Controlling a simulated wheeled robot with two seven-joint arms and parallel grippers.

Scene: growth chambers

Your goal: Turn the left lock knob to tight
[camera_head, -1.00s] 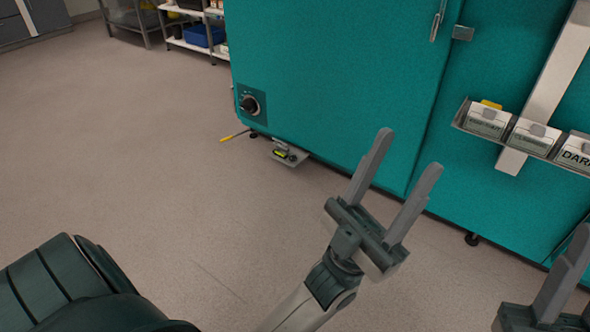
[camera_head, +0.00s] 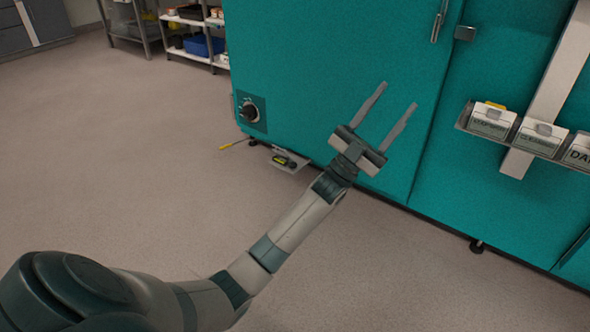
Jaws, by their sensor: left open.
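The lock knob (camera_head: 249,111) is a round black knob on a dark square plate, low on the left part of the teal chamber front (camera_head: 330,60). Its pointer setting is too small to read. My left gripper (camera_head: 393,104) is open and empty, with its two fingers apart and pointing up and to the right. It is in front of the teal chamber, well to the right of the knob and not touching it. My right gripper is out of view.
A small grey bracket with a yellow-marked item (camera_head: 287,160) juts out below the chamber. A yellow-handled tool (camera_head: 236,143) lies beside it. A rail with label boxes (camera_head: 493,120) is at right. Shelving (camera_head: 195,40) stands at the back left. The floor (camera_head: 120,140) at left is clear.

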